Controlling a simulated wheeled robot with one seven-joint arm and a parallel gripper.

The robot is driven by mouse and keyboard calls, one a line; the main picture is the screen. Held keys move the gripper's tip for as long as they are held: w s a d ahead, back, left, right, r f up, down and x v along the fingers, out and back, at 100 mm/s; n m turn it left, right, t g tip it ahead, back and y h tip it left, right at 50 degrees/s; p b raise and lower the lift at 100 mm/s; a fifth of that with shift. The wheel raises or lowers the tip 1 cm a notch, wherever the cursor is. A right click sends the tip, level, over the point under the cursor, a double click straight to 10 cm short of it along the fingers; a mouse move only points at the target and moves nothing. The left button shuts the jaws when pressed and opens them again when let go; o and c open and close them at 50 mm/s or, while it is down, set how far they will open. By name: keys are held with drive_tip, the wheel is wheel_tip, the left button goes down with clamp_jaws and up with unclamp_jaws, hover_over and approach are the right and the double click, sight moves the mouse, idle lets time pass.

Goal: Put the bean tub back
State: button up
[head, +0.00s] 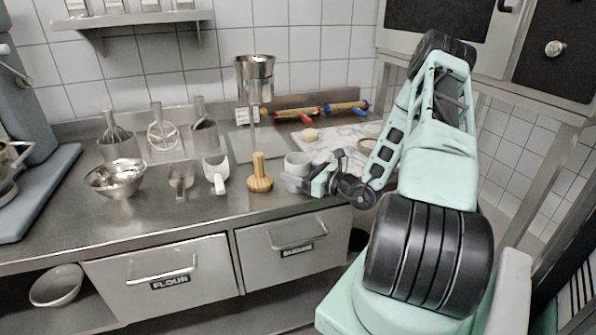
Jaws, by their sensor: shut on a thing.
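A pale grey-white tub (295,166), which I take for the bean tub, is upright near the front edge of the steel counter (75,208). My gripper (306,184) comes in from the right and is shut on the tub's lower right side. The fingers partly hide that side. I cannot tell whether the tub's base touches the counter or is slightly above it. Its contents and any label cannot be made out.
A wooden reamer-like tool (260,175) stands just left of the tub. Two scoops (216,175) and a steel bowl (115,178) are further left. A marble board (340,143) lies behind, with rolling pins (298,113) beyond. Drawers (165,275) are below.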

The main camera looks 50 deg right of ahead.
drive_tip(key=shift+f, duration=0.1)
drive_tip(key=o, duration=1.3)
drive_tip(key=shift+c, duration=0.2)
drive_tip(key=shift+r, duration=0.2)
drive_tip(key=s+d+b, duration=0.1)
drive_tip(key=s+b, duration=0.1)
drive_tip(key=s, duration=1)
drive_tip(key=shift+d+b, duration=0.25)
drive_tip(key=shift+b, duration=0.1)
drive_tip(key=shift+f, duration=0.1)
